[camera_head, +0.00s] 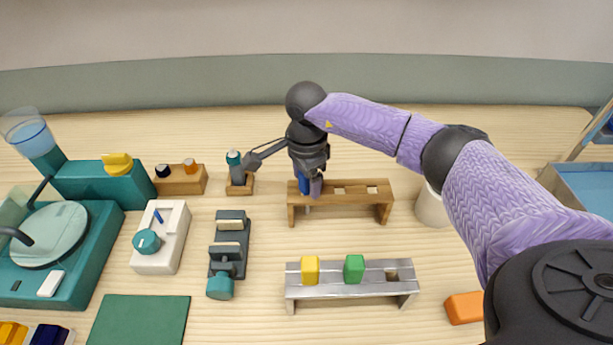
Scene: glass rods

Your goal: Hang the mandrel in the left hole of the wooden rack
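The wooden rack (345,198) stands in the middle of the table, its top plank pierced by a row of openings. My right gripper (308,184) points down over the rack's left end. The blue handle of the mandrel (302,181) is right at its fingers, at the left hole. A thin, pale tip shows just below the plank there. The gripper's body hides the handle's top and one finger, so I cannot tell whether the fingers grip it. My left gripper is out of view.
A grey metal rack (335,290) in front holds a yellow block (310,269) and a green block (354,268). A teal-capped tool (234,158) stands close left of the gripper. A white cup (431,208) is right of the wooden rack. An orange block (463,307) lies front right.

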